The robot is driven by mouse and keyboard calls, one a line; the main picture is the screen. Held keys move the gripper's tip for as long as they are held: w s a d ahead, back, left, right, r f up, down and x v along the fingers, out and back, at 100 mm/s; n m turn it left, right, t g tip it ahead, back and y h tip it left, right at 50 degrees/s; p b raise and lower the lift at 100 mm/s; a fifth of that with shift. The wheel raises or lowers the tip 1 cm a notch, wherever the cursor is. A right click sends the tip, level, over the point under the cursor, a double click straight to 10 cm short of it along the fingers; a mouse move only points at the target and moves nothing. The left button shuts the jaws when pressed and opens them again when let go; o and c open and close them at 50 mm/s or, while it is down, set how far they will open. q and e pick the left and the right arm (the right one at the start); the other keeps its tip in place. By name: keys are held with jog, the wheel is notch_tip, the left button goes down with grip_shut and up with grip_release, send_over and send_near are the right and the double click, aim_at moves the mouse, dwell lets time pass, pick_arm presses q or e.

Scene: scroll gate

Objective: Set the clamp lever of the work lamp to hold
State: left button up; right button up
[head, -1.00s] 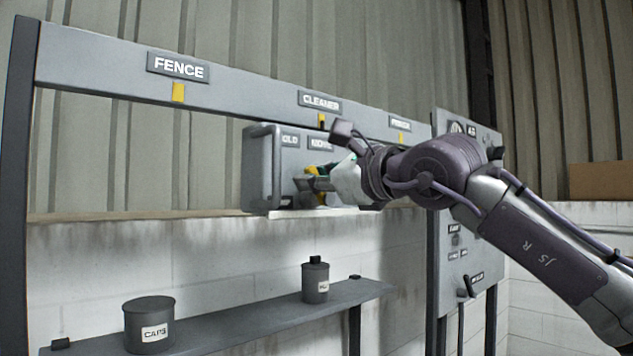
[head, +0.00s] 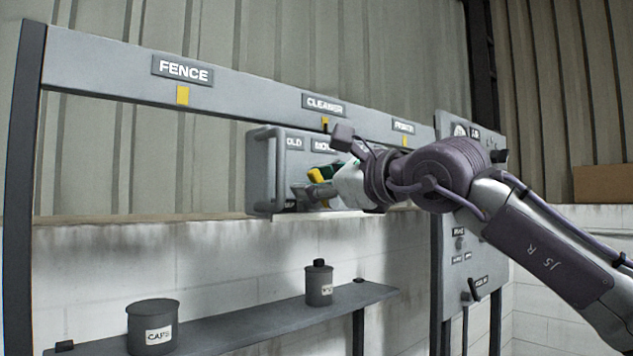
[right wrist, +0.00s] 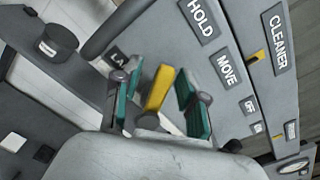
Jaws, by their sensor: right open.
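The work lamp's clamp box (head: 262,170) is a grey housing under the long rail in the head view. Its HOLD label (right wrist: 201,18) and MOVE label (right wrist: 227,69) show in the right wrist view. The yellow clamp lever (right wrist: 158,90) stands between the two teal-padded fingers of my right gripper (right wrist: 156,98), with a visible gap on each side. The gripper is open around the lever. In the head view the right gripper (head: 320,184) is at the box front and partly hides the lever (head: 316,174). I cannot tell which label the lever points to. My left gripper is not in view.
A shelf (head: 245,322) below holds a CAPS tin (head: 152,316) and a smaller bottle (head: 319,288). The rail carries FENCE (head: 182,69) and CLEANER (head: 324,105) labels. A control panel (head: 470,215) stands behind my right arm. Free space lies between box and shelf.

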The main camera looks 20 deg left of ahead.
jog(key=v, duration=1.2)
